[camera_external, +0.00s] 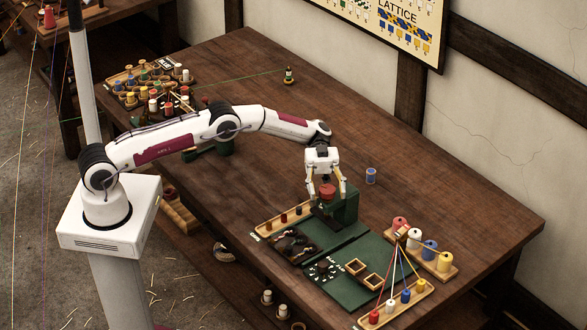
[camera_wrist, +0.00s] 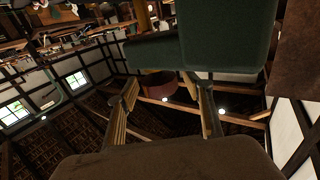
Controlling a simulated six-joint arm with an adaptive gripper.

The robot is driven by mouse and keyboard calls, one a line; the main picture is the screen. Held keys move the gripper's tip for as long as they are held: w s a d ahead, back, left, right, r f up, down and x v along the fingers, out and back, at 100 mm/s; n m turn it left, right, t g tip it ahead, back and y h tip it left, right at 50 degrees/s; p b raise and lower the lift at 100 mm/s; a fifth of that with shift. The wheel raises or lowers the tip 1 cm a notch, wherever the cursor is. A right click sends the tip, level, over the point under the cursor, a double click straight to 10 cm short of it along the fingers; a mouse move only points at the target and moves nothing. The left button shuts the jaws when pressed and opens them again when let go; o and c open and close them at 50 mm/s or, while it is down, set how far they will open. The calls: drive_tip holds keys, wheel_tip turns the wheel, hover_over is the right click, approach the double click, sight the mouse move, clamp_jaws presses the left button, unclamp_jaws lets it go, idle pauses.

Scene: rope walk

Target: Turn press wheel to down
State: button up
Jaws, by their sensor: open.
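The press (camera_external: 347,207) is a dark green block-shaped stand near the front middle of the table. Its red wheel (camera_external: 327,189) sits at the front of it, below my gripper's palm. My gripper (camera_external: 327,196) points down with its two fingers apart, one on each side of the wheel. In the wrist view the dark red wheel (camera_wrist: 160,84) shows between the open fingers, beside the green press body (camera_wrist: 225,35). I cannot tell whether the fingers touch the wheel. The wheel's underside and the parts below it are mostly hidden.
A wooden strip with small pegs (camera_external: 284,216) and a dark tray (camera_external: 290,246) lie left of the press. A green mat with wooden frames (camera_external: 350,291) and racks of coloured spools (camera_external: 428,246) lie right. A blue spool (camera_external: 371,176) stands behind. The table's middle is mostly clear.

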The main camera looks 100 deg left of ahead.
sight(326, 185)
drive_tip(key=shift+a, duration=0.15)
drive_tip(key=shift+v, duration=3.45)
drive_tip(key=shift+a, duration=0.1)
